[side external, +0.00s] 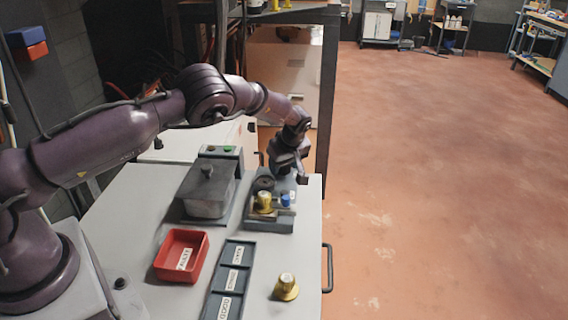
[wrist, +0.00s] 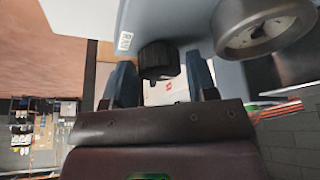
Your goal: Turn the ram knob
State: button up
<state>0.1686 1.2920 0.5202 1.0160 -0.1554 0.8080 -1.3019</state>
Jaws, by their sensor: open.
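In the wrist view a black ridged knob (wrist: 158,60) stands out from a blue-grey panel. A small white label (wrist: 125,41) sits to its left, its lettering hard to read; I take this as the ram knob. My gripper (wrist: 161,66) is open, its two dark blue fingers to the left and right of the knob, with a gap on each side. I cannot tell how deep the fingers reach along it. In the side view my gripper (side external: 290,178) is at the back right of the bench, by the grey fixture (side external: 268,224); the knob is not distinguishable there.
A large round grey part (wrist: 265,28) is right of the knob. Near my gripper are a yellow part (side external: 265,201), a blue part (side external: 286,200) and a grey lidded box (side external: 207,192). A red tray (side external: 181,255), labelled dark tray (side external: 229,280) and loose yellow part (side external: 286,288) are in front.

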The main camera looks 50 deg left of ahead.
jog(key=c, duration=0.6)
jog(key=shift+c, duration=0.2)
jog(key=shift+m, duration=0.3)
jog(key=m+t, duration=0.1)
jog(key=m, duration=0.2)
jog(key=shift+m+h, duration=0.4)
jog(key=m, duration=0.2)
jog(key=m+t+h, duration=0.1)
jog(key=m, duration=0.1)
jog(key=shift+s+a+t, duration=0.1)
jog(key=shift+t, duration=0.2)
jog(key=m, duration=0.2)
jog(key=m+h, duration=0.1)
jog(key=m, duration=0.1)
jog(key=shift+m+t+h, duration=0.3)
jog(key=shift+m+t, duration=0.1)
jog(key=m+h, duration=0.1)
jog(key=m, duration=0.3)
jog(key=shift+h, duration=0.4)
jog(key=shift+m, duration=0.4)
